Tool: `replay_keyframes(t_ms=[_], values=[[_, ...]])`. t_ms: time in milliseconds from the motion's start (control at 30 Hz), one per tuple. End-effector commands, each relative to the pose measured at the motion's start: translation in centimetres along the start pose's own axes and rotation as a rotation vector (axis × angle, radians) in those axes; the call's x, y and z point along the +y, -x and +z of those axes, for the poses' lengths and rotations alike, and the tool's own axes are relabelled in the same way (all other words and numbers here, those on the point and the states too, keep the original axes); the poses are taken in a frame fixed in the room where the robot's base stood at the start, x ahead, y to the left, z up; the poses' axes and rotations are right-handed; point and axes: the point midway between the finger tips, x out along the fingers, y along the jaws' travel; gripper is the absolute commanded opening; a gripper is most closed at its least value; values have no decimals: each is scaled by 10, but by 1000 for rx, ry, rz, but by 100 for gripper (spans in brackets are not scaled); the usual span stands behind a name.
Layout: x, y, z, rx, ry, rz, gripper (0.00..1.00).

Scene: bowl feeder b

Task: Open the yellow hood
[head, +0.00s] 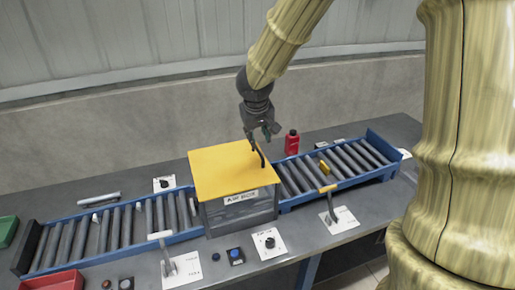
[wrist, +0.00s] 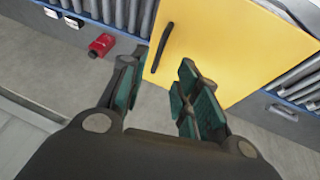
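The yellow hood (head: 222,172) is a flat yellow lid on top of a grey box with a label on its front. It lies flat and looks shut. A black bar handle (head: 260,154) sits near its right edge. In the wrist view the yellow hood (wrist: 225,45) fills the upper right, with the black handle (wrist: 162,47) along its left edge. My gripper (head: 262,138) is above the hood's right edge, close to the handle. In the wrist view my gripper (wrist: 160,80) is open, and the handle shows beyond and between its fingers. I see nothing held.
A blue roller conveyor (head: 118,226) runs left and right of the box. A red bottle (head: 291,143) stands behind it on the right. A lever with a yellow grip (head: 328,189) and another lever (head: 163,246) stand in front. A red bin (head: 55,281) is front left.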

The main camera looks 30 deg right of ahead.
Motion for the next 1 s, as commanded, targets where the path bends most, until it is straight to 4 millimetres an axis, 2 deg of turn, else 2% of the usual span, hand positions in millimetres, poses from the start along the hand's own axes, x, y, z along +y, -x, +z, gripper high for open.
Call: replay_keyframes(t_ms=[600,800,1000], values=[[-3,-72,-1,-1,5,-2,32],[-3,-87,0,0,4,-2,32],[-3,-92,0,0,4,-3,32]])
